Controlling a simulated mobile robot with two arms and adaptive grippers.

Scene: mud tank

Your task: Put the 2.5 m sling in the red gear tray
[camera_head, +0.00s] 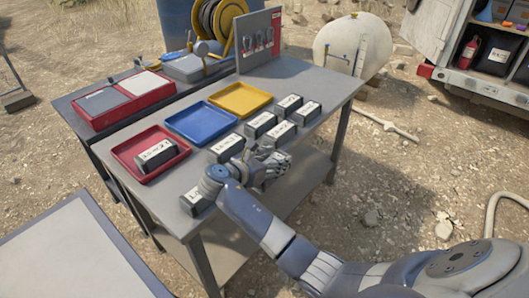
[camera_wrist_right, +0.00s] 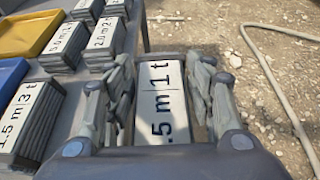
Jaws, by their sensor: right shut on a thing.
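My right gripper (camera_head: 272,164) is at the table's front edge. In the right wrist view its fingers (camera_wrist_right: 161,85) are closed on both sides of a grey folded sling (camera_wrist_right: 164,112) with a white label. The label reads ".5 m | 1 t"; its first digit is hidden by the gripper. I cannot tell whether the sling is clear of the table. The red gear tray (camera_head: 124,153) is at the left of the table, and another labelled sling (camera_head: 158,154) lies in it, its label too small to read surely. My left gripper is not in view.
A blue tray (camera_head: 203,121) and a yellow tray (camera_head: 240,97) stand beyond the red one. Several labelled slings stand nearby, including one marked 1.5 m, 3 t (camera_wrist_right: 30,118). Another sling (camera_head: 194,202) sits at the near left corner. A tool board (camera_head: 258,42) stands behind.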

